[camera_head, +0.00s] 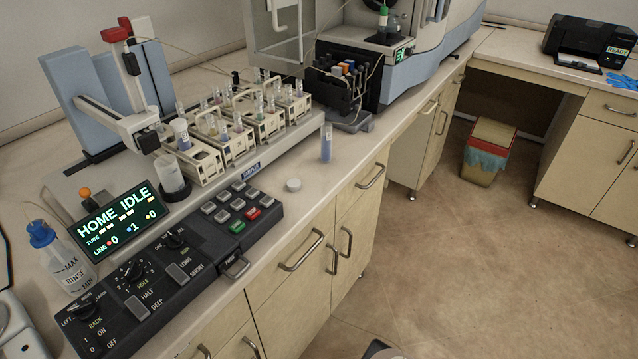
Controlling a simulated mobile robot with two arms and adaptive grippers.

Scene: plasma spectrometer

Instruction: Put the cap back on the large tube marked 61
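A large bluish tube (326,143) stands upright on the counter, right of the autosampler and near the counter's front edge. No cap shows on its top. A mark on it is too small to read. A white round cap (293,185) lies on the counter in front of it, apart from the tube and behind the control panel. Another large tube with a white cap (180,132) stands in the nearest rack at the left. Its number cannot be read either. Neither of my grippers is in view.
Racks of small tubes (238,143) stand on the autosampler. A control panel (190,255) with knobs and buttons and a "HOME IDLE" display (121,218) fill the near left counter. A rinse bottle (60,255) is at far left. The counter around tube and cap is clear.

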